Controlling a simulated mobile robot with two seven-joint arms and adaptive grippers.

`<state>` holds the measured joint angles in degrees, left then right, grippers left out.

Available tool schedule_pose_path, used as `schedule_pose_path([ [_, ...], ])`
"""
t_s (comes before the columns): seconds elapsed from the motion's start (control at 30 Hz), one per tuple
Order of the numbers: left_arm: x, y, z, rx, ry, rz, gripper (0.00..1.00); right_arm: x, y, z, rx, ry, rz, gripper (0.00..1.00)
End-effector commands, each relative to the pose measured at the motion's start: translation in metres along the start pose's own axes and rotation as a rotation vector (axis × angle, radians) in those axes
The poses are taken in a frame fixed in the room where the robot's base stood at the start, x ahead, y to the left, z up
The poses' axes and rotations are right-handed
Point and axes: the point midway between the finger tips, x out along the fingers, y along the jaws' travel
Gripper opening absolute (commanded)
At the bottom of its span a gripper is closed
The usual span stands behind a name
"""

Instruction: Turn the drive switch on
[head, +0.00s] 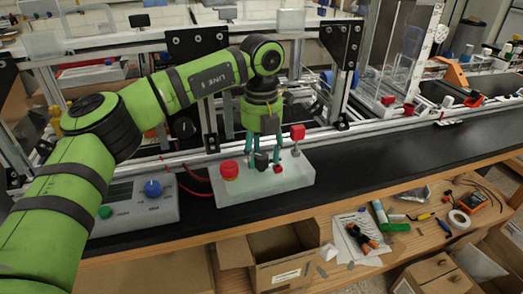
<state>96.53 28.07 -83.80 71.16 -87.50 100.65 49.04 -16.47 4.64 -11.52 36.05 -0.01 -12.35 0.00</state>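A pale control box (305,178) sits on the black bench top. It carries a large red button (229,169), a black knob or switch (261,160), a small red part (278,169) and a red-topped post (297,133). I cannot tell by label which is the drive switch. My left gripper (264,152) points down over the box, its teal fingers apart. The black part shows between the fingertips; I cannot tell whether they touch it. The right fingertip is just above the small red part. My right gripper is not in view.
A grey panel (125,222) with a blue knob (152,188) and a green button (105,212) stands left of the box, under my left arm. Aluminium extrusion rails (350,133) run behind. An open cardboard box (284,268) and loose tools are lower in front.

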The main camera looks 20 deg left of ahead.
Motion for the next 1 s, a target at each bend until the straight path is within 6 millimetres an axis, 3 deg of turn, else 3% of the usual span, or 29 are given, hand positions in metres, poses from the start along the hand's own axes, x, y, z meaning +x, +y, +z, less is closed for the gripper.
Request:
schedule_pose_path([
  [0.03, 0.000, 0.000, 0.000, 0.000, 0.000, 0.000, 0.24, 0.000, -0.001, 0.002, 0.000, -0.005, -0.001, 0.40],
  [0.1, 0.000, 0.000, 0.000, 0.000, 0.000, 0.000, 0.00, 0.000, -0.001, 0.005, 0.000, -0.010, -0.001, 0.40],
  [0.33, 0.000, 0.000, 0.000, 0.004, 0.001, 0.000, 0.00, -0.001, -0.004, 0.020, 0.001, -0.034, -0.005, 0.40],
  [0.57, -0.001, 0.000, 0.000, 0.060, 0.001, 0.000, 0.00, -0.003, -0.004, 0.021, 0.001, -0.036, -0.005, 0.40],
  [1.0, -0.001, 0.000, 0.000, 0.405, 0.002, 0.000, 0.00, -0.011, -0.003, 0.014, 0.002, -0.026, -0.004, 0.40],
])
